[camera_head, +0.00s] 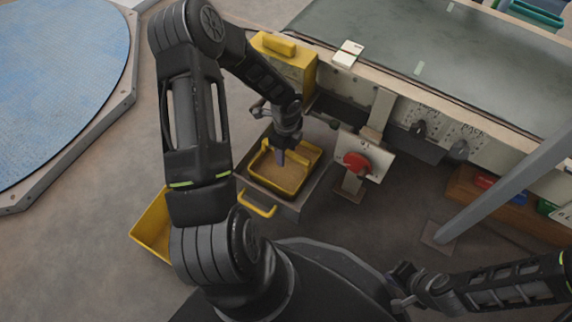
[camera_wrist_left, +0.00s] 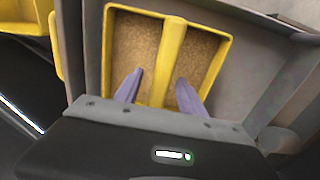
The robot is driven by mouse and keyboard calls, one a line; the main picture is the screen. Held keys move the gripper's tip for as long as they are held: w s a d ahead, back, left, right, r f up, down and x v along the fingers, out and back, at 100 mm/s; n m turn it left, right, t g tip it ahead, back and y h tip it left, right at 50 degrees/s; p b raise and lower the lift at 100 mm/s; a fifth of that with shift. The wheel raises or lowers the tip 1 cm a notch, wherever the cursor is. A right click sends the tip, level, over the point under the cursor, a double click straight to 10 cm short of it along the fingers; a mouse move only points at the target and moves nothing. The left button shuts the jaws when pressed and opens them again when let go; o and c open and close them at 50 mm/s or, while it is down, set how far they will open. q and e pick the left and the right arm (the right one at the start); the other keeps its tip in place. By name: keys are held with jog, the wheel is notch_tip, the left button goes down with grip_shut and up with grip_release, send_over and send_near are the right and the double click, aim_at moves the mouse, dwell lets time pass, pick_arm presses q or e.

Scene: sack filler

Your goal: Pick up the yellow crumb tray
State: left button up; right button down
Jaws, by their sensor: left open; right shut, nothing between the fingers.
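The yellow crumb tray (camera_head: 307,175) sits inside an open grey drawer and holds brown crumbs. In the left wrist view the tray (camera_wrist_left: 226,62) fills the middle, with a yellow bar (camera_wrist_left: 171,66) running across its centre. My left gripper (camera_head: 281,157) points down over the tray. Its two purple fingers (camera_wrist_left: 160,76) are open, one on each side of the bar; I cannot tell whether either touches it. My right gripper (camera_head: 397,299) is shut and empty, low at the right, away from the tray.
The grey drawer has a yellow handle (camera_head: 257,204) at its front. A red knob (camera_head: 357,163) on a panel stands close to its right. A yellow box (camera_head: 285,67) is behind it. A yellow bin (camera_head: 152,228) stands at the left, partly behind my arm. A slanted grey post (camera_head: 500,187) stands at the right.

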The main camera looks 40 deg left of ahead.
pick_arm(q)
jog(key=shift+r, duration=0.1)
dwell(0.4)
grip_shut()
dwell(0.3)
dwell(0.9)
